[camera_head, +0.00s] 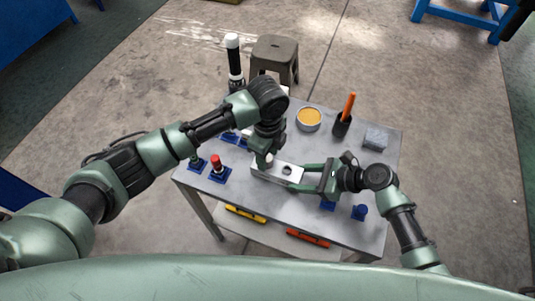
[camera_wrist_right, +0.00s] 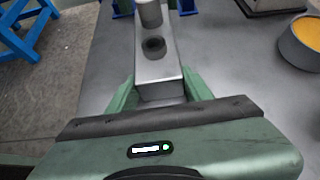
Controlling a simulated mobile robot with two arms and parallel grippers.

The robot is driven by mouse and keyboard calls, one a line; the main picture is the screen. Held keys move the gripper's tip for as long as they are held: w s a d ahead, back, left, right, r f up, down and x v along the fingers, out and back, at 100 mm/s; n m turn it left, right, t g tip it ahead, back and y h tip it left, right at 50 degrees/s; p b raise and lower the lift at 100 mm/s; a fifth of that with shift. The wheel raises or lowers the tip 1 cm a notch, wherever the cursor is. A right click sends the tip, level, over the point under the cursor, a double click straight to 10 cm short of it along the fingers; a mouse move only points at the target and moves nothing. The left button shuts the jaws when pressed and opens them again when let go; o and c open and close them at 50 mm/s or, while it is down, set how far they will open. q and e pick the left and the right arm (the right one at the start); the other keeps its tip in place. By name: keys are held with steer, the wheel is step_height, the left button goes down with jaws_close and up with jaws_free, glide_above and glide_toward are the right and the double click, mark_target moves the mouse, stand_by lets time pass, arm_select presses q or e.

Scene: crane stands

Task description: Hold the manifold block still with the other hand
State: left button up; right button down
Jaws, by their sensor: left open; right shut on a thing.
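The manifold block (camera_head: 288,171) is a pale grey metal bar lying on the grey table. It has a dark round hole in its top, and it also shows in the right wrist view (camera_wrist_right: 158,72). My right gripper (camera_head: 302,177) is shut on its near-right end, with green fingers along both sides (camera_wrist_right: 158,90). A grey cylinder (camera_wrist_right: 149,14) stands at the block's far end. My left gripper (camera_head: 267,152) is open, pointing down over that end, close to the cylinder; its fingers partly hide it, and I cannot tell whether they touch.
On the table (camera_head: 365,165) are a round tin of yellow stuff (camera_head: 308,118), a black holder with an orange handle (camera_head: 344,117), a grey box (camera_head: 375,138), and a red-topped piece on a blue stand (camera_head: 217,168). A stool (camera_head: 275,52) stands behind.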

arm_select(q)
steer(key=n, duration=1.3)
steer(key=shift+n, duration=0.4)
jaws_close()
steer(key=m, duration=0.5)
